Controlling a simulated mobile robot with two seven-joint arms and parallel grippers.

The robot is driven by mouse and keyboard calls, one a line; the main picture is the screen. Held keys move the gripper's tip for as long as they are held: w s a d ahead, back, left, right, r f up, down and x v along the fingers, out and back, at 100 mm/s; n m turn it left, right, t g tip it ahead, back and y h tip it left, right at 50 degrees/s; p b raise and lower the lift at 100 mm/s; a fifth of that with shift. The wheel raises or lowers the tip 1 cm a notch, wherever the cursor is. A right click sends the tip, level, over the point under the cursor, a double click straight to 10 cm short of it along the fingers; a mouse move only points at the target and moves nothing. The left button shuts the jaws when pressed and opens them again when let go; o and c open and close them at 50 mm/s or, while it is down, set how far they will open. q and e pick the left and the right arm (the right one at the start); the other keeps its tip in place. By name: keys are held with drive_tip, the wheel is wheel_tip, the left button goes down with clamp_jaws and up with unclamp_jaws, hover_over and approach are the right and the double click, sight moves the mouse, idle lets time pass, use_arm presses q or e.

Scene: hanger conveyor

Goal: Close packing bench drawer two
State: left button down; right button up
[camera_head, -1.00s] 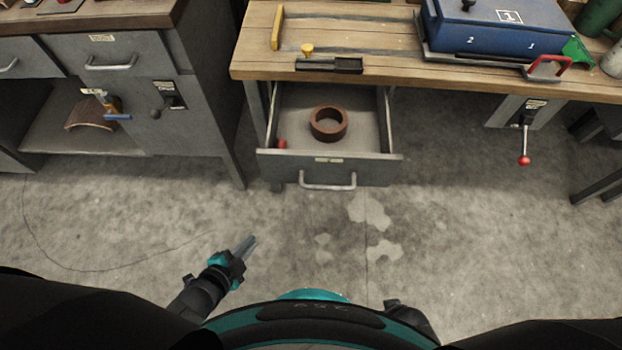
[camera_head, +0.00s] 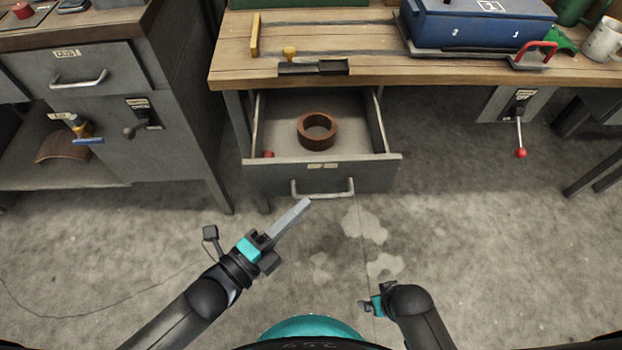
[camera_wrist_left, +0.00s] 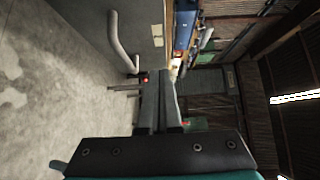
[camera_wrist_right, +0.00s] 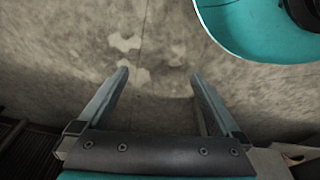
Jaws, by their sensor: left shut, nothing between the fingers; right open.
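The packing bench drawer (camera_head: 272,178) is pulled out under the wooden bench, with a brown ring (camera_head: 317,131) and a small red item (camera_head: 268,154) inside. Its bar handle (camera_head: 323,193) is on the front face. My left gripper (camera_head: 304,204) is shut and empty, its fingertips just in front of and below the left part of the handle in the head view. In the left wrist view the handle (camera_wrist_left: 121,45) lies to the left of the shut fingers (camera_wrist_left: 158,95); I cannot tell whether they touch it. My right gripper (camera_wrist_right: 160,85) is open and empty, low over the floor.
The bench top (camera_head: 300,78) holds a blue case (camera_head: 478,24) and a black rail piece (camera_head: 313,67). A grey cabinet (camera_head: 181,165) stands to the left. A lever with a red knob (camera_head: 520,153) hangs under the bench at right. The floor before the drawer is clear.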

sight(324, 166)
use_arm(q)
drive_tip(key=b+x, duration=0.1)
drive_tip(key=x, duration=0.3)
drive_tip(key=shift+w+d+f, duration=0.1)
drive_tip(key=shift+w, duration=0.2)
drive_tip(key=shift+w+b, duration=0.7)
drive_tip(key=shift+w, duration=1.05)
use_arm(e)
drive_tip(key=shift+t, duration=0.4)
drive_tip(key=shift+w+a+r, duration=0.15)
drive_tip(key=shift+w+r, duration=0.3)
drive_tip(key=shift+r, duration=0.4)
drive_tip(key=shift+w+a+r, duration=0.1)
drive_tip(key=shift+w+r, duration=0.35)
drive_tip(key=shift+r, duration=0.35)
drive_tip(key=shift+w+a+r, duration=0.15)
drive_tip(key=shift+w+r, duration=0.3)
drive_tip(key=shift+r, duration=0.4)
use_arm(q)
drive_tip(key=shift+w+a, duration=0.15)
drive_tip(key=shift+a, duration=0.05)
